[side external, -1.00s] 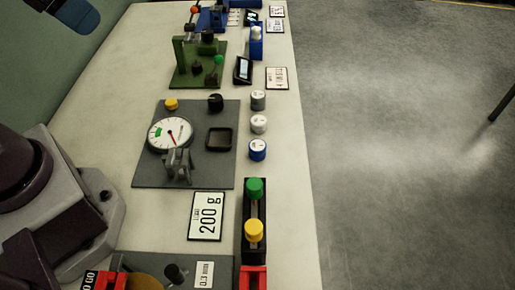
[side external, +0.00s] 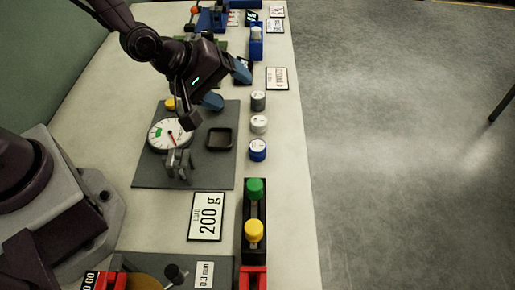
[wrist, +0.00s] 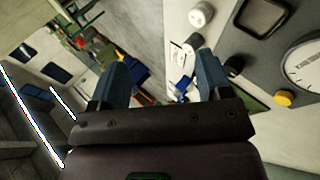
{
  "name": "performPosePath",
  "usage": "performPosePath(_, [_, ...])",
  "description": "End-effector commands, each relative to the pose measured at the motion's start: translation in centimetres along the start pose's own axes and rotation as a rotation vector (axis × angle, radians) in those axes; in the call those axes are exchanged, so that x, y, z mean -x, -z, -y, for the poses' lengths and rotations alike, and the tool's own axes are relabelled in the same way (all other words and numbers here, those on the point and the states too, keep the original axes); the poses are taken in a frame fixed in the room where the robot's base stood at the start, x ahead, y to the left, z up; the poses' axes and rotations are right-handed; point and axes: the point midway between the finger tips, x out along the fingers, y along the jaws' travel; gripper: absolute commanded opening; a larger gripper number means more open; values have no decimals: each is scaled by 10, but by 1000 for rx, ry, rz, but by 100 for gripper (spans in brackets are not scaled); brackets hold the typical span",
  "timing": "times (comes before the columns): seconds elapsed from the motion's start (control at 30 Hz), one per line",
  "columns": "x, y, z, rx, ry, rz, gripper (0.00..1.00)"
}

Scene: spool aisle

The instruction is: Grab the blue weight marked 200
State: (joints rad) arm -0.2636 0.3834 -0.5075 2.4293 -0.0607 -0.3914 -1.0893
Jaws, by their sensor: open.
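The blue weight (side external: 257,151) stands upright on the bench at the near end of a short row, right of the grey scale plate. A white weight (side external: 259,124) and a grey weight (side external: 258,101) stand behind it. The markings are too small to read. My gripper (side external: 227,88) is open and empty above the far edge of the scale plate, up and left of the grey weight. In the wrist view my two blue fingers (wrist: 161,62) are apart with nothing between them. A pale weight (wrist: 200,15) shows there; I cannot make out the blue one.
The scale plate (side external: 145,170) carries a dial (side external: 160,137) and a dark square tray (side external: 220,139). A "200 g" sign (side external: 205,216) lies nearer. A black stand with a green knob (side external: 254,188) and a yellow knob (side external: 253,230) is in front of the weights. The bench edge is close on their right.

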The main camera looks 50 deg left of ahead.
Motion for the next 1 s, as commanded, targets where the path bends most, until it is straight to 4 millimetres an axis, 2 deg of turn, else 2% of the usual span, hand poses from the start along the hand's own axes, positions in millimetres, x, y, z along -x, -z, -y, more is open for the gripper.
performPosePath(0.03, [-15, -9, 6, 119, -28, 24, 72])
performPosePath(0.1, [-30, -20, 10, 290, -81, 46, 72])
performPosePath(0.23, [-51, -37, 15, 634, -179, 83, 72])
performPosePath(0.4, [-66, -50, 20, 1128, -310, 108, 72])
performPosePath(0.6, [-69, -49, 28, 1636, -458, 92, 72])
performPosePath(0.7, [-68, -46, 32, 1794, -513, 76, 72])
performPosePath(0.8, [-67, -44, 35, 1877, -545, 65, 72])
performPosePath(1.0, [-79, -46, 47, 1902, -555, 60, 72])
